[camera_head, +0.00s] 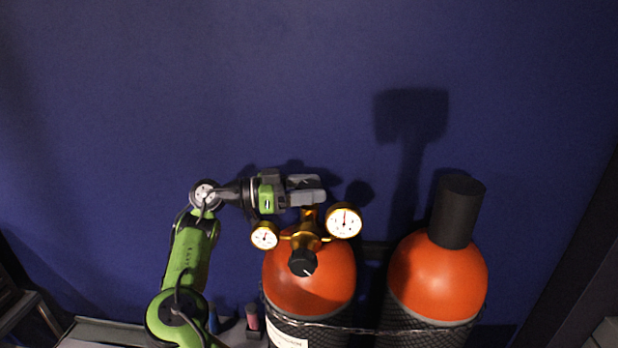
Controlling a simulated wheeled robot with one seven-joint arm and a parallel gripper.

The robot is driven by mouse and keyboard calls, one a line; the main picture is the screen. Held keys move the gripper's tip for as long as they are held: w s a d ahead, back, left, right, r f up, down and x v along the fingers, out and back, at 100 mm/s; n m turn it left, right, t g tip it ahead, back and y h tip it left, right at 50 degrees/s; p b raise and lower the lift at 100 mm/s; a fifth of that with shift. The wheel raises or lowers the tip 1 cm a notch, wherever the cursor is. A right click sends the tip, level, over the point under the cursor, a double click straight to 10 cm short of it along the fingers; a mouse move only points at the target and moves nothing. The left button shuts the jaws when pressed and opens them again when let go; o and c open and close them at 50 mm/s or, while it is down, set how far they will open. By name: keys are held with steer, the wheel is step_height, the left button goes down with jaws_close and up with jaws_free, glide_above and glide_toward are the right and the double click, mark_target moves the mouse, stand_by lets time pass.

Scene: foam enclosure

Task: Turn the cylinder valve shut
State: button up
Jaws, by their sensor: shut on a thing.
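The cylinder valve (309,214) sits on top of the left orange gas cylinder (311,280). Its upper end is hidden by my gripper. A brass regulator (306,240) with a black knob (302,262) and two round gauges is fitted in front of the valve. My gripper (312,190) reaches in from the left, roughly level, right over the top of the valve. Its jaws are shut on the top of the valve, though the jaws themselves cover the grip point.
A second orange cylinder (440,275) with a black cap (457,210) stands to the right. A chain (365,330) runs across both cylinders. The dark blue wall (250,80) is behind. Small bottles (252,316) stand at the lower left. The space above my gripper is clear.

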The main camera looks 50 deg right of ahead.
steer(key=shift+r+m+g+y, duration=0.3)
steer(key=shift+m+g+y, duration=0.7)
steer(key=shift+g, duration=0.3)
